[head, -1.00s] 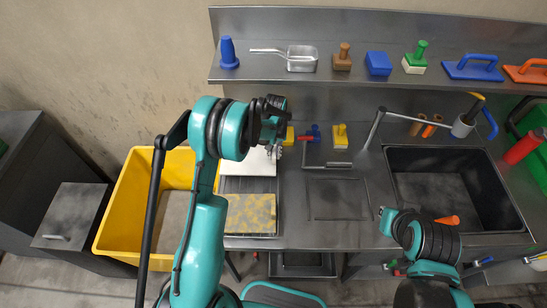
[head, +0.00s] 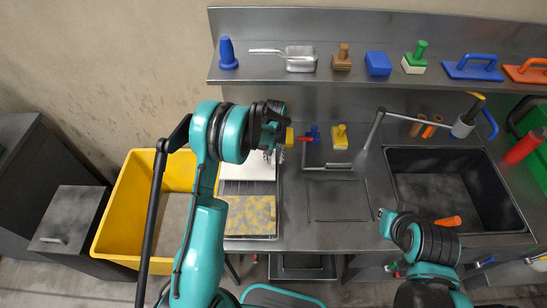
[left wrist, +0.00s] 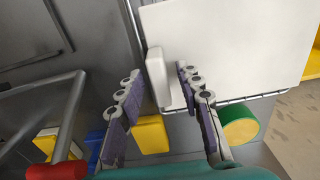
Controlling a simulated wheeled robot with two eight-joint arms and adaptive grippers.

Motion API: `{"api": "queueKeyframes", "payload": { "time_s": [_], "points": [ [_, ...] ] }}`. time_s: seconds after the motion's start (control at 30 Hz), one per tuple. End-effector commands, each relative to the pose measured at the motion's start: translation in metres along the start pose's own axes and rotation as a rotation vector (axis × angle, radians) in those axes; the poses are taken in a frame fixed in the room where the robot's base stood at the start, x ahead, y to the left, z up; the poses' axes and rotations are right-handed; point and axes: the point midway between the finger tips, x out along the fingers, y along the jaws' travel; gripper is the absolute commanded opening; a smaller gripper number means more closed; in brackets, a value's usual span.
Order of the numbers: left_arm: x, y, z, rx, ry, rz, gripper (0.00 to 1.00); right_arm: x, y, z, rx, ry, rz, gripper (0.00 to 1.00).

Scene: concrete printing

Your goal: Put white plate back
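The white plate (head: 248,168) lies on the wire rack at the left end of the steel bench. In the left wrist view the plate (left wrist: 235,50) fills the upper right, with a white block-like handle (left wrist: 158,78) standing up near its left edge. My left gripper (left wrist: 161,72) is open, one finger on each side of this handle, and a narrow gap shows beside the left finger. In the head view my left gripper (head: 269,152) is over the plate's right part and hides some of it.
A yellow-speckled board (head: 250,215) lies in front of the plate. Yellow (head: 340,137) and blue (head: 314,133) tools and a red-handled metal frame (head: 330,167) are to the right. A yellow bin (head: 122,205) stands left, a sink (head: 450,190) right. The shelf (head: 300,78) runs behind.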

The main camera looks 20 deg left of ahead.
Motion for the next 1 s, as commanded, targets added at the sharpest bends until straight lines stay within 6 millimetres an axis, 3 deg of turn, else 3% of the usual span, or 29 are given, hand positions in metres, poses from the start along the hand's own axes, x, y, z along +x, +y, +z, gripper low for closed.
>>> {"api": "queueKeyframes", "payload": {
  "time_s": [0.4,0.73,0.87,1.0],
  "points": [
    [-0.088,0.000,0.000,0.000,0.000,0.000,0.36,-0.013,0.000,-0.009,0.000,0.000,0.000,0.00],
    [-0.125,-0.001,0.003,0.004,0.008,0.002,0.36,-0.016,0.000,-0.011,0.000,0.000,0.000,0.00],
    [-0.153,-0.005,0.017,0.020,0.048,0.013,0.36,-0.016,0.000,-0.011,0.000,0.000,0.000,0.00],
    [-0.203,-0.015,0.051,0.056,0.136,0.034,0.36,-0.016,0.000,-0.011,0.000,0.000,0.000,0.00]
  ]
}}
